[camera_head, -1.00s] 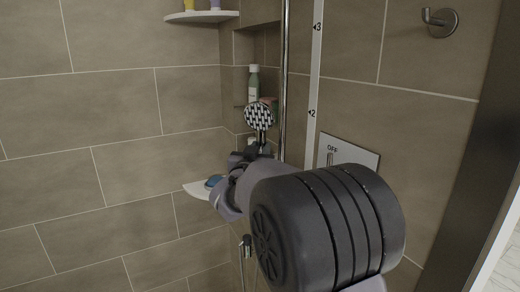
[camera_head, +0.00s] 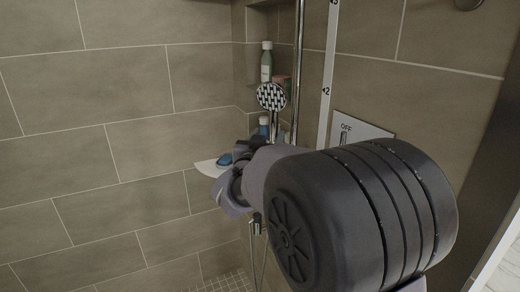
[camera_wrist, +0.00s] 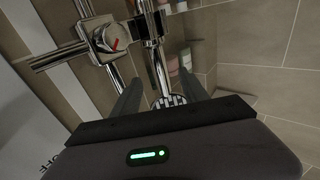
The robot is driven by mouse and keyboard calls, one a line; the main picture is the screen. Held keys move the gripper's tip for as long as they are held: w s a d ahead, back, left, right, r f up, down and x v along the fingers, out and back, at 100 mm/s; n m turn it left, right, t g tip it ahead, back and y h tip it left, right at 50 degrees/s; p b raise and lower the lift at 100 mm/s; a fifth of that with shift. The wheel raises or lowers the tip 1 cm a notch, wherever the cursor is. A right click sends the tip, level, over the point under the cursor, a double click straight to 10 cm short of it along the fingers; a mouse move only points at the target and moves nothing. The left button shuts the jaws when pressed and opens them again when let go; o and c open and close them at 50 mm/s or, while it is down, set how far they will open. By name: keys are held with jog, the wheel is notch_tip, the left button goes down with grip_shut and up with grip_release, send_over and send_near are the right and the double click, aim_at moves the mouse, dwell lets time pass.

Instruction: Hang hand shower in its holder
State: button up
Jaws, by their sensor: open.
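The hand shower (camera_head: 271,96) shows in the head view as a round black-and-white patterned face, upright beside a chrome rail (camera_head: 298,75). Its patterned edge also shows in the wrist view (camera_wrist: 168,101), low between my fingers. My gripper (camera_wrist: 161,78) is open, its two dark fingers apart on either side of the view. In the head view my arm hides most of the gripper and the handle below the shower face. A black clamp-like piece (camera_wrist: 152,28) sits on chrome ahead of the fingers. I cannot tell whether it bears the hand shower.
A chrome fitting with a red mark (camera_wrist: 113,37) is close to my left finger. A white corner shelf (camera_head: 208,168) carries a blue item. Bottles (camera_head: 266,62) stand in the niche behind. A wall plate marked OFF (camera_head: 362,133) is at right. Left wall is clear.

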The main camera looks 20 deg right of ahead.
jog(key=v, duration=1.2)
jog(key=shift+s+a+p, duration=0.15)
jog(key=shift+s+p, duration=0.05)
jog(key=shift+p, duration=0.2)
jog(key=s+a+f+n+g+y, duration=0.1)
jog(key=s+a+f+n+y, duration=0.2)
jog(key=s+a+y, duration=0.75)
jog(key=s+a+f+g+y, duration=0.1)
jog(key=s+f+g, duration=0.2)
jog(key=s, duration=0.5)
jog(key=s+f+g+y, duration=0.2)
jog(key=s+f+g, duration=0.2)
jog(key=s+f, duration=0.2)
jog(key=shift+s+a+f+g, duration=0.3)
jog(key=shift+s+a+f, duration=0.1)
jog(key=shift+s, duration=0.55)
